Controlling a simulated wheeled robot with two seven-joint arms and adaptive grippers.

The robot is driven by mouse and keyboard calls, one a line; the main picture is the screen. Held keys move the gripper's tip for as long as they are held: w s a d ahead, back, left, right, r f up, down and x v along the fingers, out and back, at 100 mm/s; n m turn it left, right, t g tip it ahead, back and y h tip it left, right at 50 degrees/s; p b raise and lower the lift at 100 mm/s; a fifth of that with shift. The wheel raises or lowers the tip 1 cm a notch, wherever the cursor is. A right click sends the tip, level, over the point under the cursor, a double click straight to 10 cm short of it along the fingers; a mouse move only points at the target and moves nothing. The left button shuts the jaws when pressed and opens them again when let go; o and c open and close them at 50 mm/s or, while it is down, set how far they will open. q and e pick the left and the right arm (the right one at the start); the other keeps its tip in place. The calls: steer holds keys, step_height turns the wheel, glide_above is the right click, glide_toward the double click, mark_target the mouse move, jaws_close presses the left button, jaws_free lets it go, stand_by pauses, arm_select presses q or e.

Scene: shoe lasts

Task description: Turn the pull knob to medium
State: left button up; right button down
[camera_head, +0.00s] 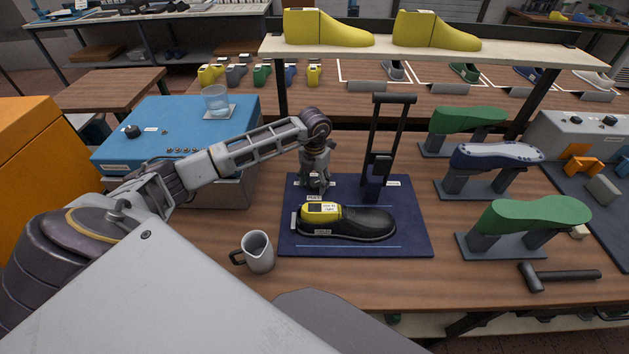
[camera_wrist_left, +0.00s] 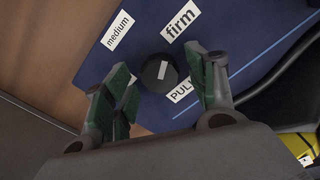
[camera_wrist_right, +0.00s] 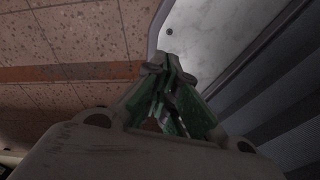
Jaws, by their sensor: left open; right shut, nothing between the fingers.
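The pull knob (camera_wrist_left: 158,74) is a small dark round knob with a short white mark, on a navy board (camera_head: 410,240). In the left wrist view its mark points roughly toward the "firm" label (camera_wrist_left: 181,22). The "medium" label (camera_wrist_left: 117,30) is to the left of that, and a "PULL" label (camera_wrist_left: 182,92) is partly covered by a finger. My left gripper (camera_head: 318,182) points down over the board's back left part and hides the knob in the head view. Its green-padded fingers (camera_wrist_left: 165,88) are open, with the knob showing between and just beyond them. My right gripper (camera_wrist_right: 172,80) is shut and empty.
A black shoe with a yellow last (camera_head: 345,222) lies on the board, with a dark upright lever frame (camera_head: 385,150) behind it. Green and blue-white lasts on stands and a hammer (camera_head: 555,276) are at right.

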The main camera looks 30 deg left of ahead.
arm_select(q)
steer(key=c, duration=1)
arm_select(e)
steer(key=shift+d, duration=0.6)
steer(key=shift+a, duration=0.1)
